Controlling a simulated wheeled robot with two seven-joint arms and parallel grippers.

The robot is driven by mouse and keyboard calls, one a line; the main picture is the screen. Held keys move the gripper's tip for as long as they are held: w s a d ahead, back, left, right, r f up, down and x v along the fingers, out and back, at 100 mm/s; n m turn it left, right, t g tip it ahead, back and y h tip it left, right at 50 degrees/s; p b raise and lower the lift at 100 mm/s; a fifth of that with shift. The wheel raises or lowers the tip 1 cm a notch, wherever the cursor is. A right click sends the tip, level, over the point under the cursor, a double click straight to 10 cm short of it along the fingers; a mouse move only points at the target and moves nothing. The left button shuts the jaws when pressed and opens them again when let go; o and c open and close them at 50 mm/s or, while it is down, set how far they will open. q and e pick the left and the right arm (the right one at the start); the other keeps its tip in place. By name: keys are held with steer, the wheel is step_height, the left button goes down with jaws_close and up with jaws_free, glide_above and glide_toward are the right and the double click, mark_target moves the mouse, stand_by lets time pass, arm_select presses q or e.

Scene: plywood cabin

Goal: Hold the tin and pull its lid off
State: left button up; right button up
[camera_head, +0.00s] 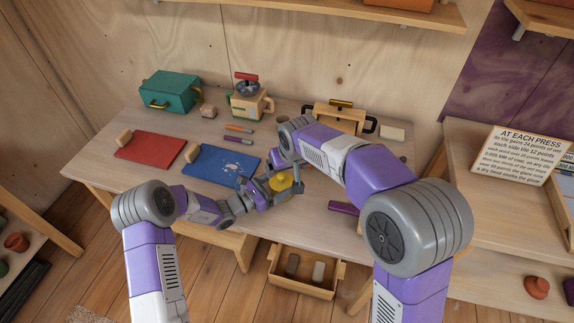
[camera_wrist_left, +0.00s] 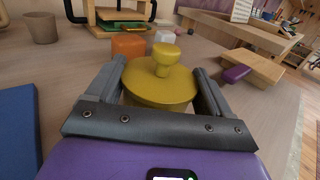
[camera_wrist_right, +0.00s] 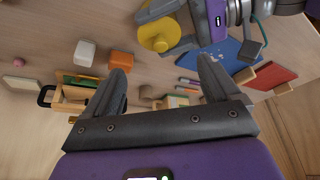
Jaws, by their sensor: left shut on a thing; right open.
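The tin (camera_wrist_left: 150,92) is yellow and round, and its lid (camera_wrist_left: 163,68) has a round knob on top. The lid sits on the tin, which is upright. My left gripper (camera_wrist_left: 160,72) is shut around the tin from both sides. The tin also shows in the head view (camera_head: 281,181), above the table's front part. In the right wrist view the tin (camera_wrist_right: 150,28) is at the top, with its knob facing the camera. My right gripper (camera_wrist_right: 163,78) is open and empty, apart from the tin. Its fingers are hidden behind my arm in the head view.
A blue board (camera_head: 222,166) and red board (camera_head: 150,146) lie left of the tin. An orange block (camera_wrist_right: 122,62) and white block (camera_wrist_right: 84,52) stand nearby.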

mark_target(282, 177)
steer(key=x, duration=1.1)
steer(key=shift+f, duration=0.3)
steer(key=c, duration=0.8)
steer(key=shift+w+r, duration=0.1)
steer(key=shift+r, duration=0.05)
arm_select(q)
steer(key=shift+a+f, duration=0.1)
steer(key=shift+f, duration=0.2)
arm_select(e)
steer(key=shift+a+r, duration=0.15)
steer(key=shift+r, duration=1)
jaws_close()
arm_select(q)
steer(key=shift+r, duration=0.1)
